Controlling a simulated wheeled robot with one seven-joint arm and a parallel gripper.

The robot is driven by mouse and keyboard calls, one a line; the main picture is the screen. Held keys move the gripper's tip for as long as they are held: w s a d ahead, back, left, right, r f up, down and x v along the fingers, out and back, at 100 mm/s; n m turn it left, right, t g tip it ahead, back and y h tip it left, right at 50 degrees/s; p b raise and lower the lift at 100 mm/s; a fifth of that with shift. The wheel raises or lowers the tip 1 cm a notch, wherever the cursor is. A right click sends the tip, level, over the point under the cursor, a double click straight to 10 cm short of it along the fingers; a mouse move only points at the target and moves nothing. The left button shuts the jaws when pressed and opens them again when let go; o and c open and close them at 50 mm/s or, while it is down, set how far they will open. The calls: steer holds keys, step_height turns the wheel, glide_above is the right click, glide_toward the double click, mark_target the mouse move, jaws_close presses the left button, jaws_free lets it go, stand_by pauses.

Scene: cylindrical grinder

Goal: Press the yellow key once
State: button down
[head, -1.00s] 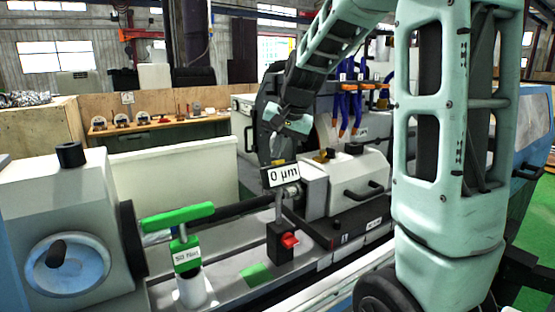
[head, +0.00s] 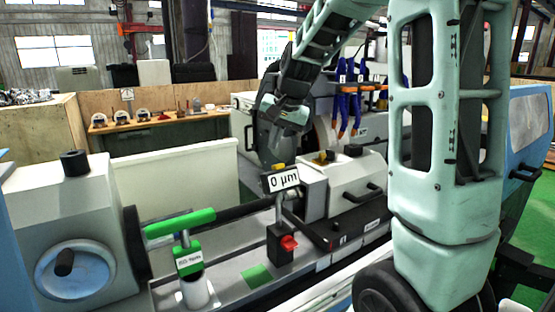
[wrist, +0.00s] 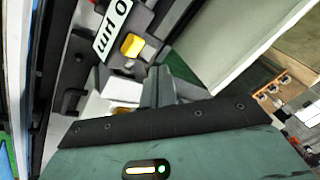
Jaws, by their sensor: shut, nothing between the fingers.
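The yellow key (wrist: 131,45) is a small block on the dark gauge unit beside its white "0 µm" display (wrist: 113,25) in the wrist view. In the head view the yellow key (head: 279,166) shows as a small spot just above the display (head: 283,180). My gripper (wrist: 158,72) is shut and empty. Its fingertips are close to the key, just below and to the right of it in the wrist view, with a gap between them in the picture. In the head view the fingers are hard to make out against the dark machine behind.
A red knob (head: 289,243) sits on the black base under the gauge. A green-topped stand (head: 180,223) is to the left, near the handwheel (head: 72,272).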

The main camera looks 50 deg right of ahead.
steer(key=r+p, duration=0.1)
steer(key=w+r, duration=0.1)
steer(key=shift+d+r+p, duration=0.15)
steer(key=shift+r+p, duration=0.15)
steer(key=shift+p, duration=0.05)
stand_by(0.6)
steer(key=s+a+f+n+g+y+b, duration=0.1)
steer(key=s+a+f+n+b, duration=0.2)
steer(key=a, duration=0.6)
steer(key=s+a+f+n+g, duration=0.15)
steer(key=a+f+n, duration=0.3)
steer(key=a, duration=0.55)
steer(key=s+a+f+n+y+b, duration=0.1)
steer(key=s+a+f+n+b, duration=0.15)
steer(key=a+f, duration=0.45)
steer(key=s+a+f+n+b, duration=0.1)
steer(key=s+a+f+n, duration=0.1)
steer(key=s, duration=0.4)
steer(key=s+a+f+n+g, duration=0.1)
steer(key=s+a+f+n, duration=0.1)
steer(key=s+a+n, duration=0.2)
steer(key=s+a+f+n+g+h+b, duration=0.1)
steer(key=s+a+f+n, duration=0.1)
steer(key=s+a, duration=0.3)
steer(key=s, duration=0.3)
steer(key=shift+s+a+f+n+b, duration=0.3)
steer(key=shift+f+n+b, duration=0.05)
steer(key=shift+n, duration=0.05)
